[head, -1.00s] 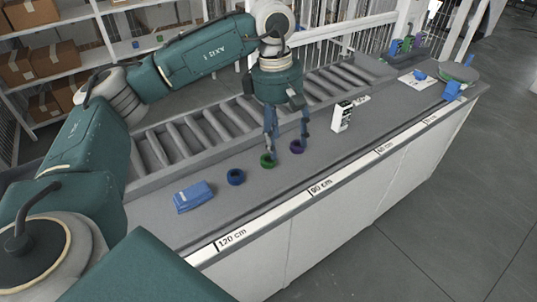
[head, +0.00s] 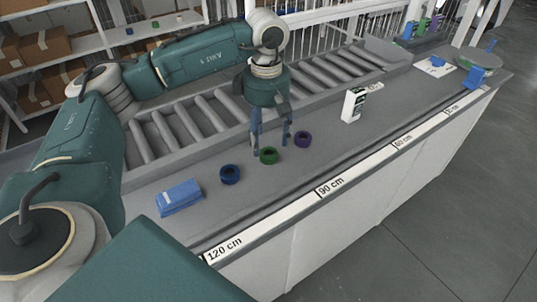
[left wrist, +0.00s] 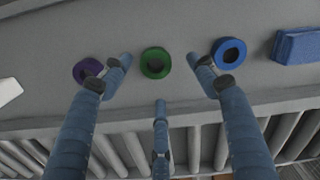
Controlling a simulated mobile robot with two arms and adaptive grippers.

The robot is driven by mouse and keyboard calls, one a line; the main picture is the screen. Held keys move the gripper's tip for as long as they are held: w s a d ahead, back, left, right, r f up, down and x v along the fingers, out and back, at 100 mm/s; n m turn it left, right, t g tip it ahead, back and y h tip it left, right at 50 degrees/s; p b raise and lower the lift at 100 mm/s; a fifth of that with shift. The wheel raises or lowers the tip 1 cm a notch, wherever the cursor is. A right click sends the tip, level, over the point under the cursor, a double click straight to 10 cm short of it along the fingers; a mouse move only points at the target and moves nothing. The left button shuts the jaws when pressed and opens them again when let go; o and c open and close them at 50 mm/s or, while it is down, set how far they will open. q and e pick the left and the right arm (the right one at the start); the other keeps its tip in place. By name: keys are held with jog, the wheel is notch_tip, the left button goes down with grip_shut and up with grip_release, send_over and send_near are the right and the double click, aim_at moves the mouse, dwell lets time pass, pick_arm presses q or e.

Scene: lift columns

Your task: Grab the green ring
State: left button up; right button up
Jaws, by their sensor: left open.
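The green ring (head: 268,156) lies flat on the grey counter, between a blue ring (head: 229,174) and a purple ring (head: 302,139). My left gripper (head: 270,143) is open and empty, pointing down just behind the green ring in the head view. In the left wrist view the green ring (left wrist: 155,62) shows between the spread fingers of the gripper (left wrist: 165,75), beyond the tip of the third finger. The purple ring (left wrist: 87,71) and the blue ring (left wrist: 229,52) are close to the outer fingertips. My right gripper is not in view.
A blue box (head: 179,197) lies left of the rings, and a white carton (head: 353,104) stands to their right. A roller conveyor (head: 190,128) runs along the back of the counter. The counter's front edge carries distance labels.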

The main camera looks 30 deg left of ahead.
aim_at(266, 149)
pick_arm(q)
jog(key=shift+w+a+f+p, duration=0.15)
jog(key=shift+f+p, duration=0.1)
jog(key=shift+f, duration=0.75)
jog(key=shift+w+a+f+p, duration=0.1)
jog(key=shift+w+f+p, duration=0.1)
jog(key=shift+f, duration=0.75)
jog(key=shift+w+a+f+p, duration=0.15)
jog(key=shift+f+p, duration=0.1)
jog(key=shift+f, duration=0.75)
jog(key=shift+c, duration=0.6)
jog(key=c, duration=1.1)
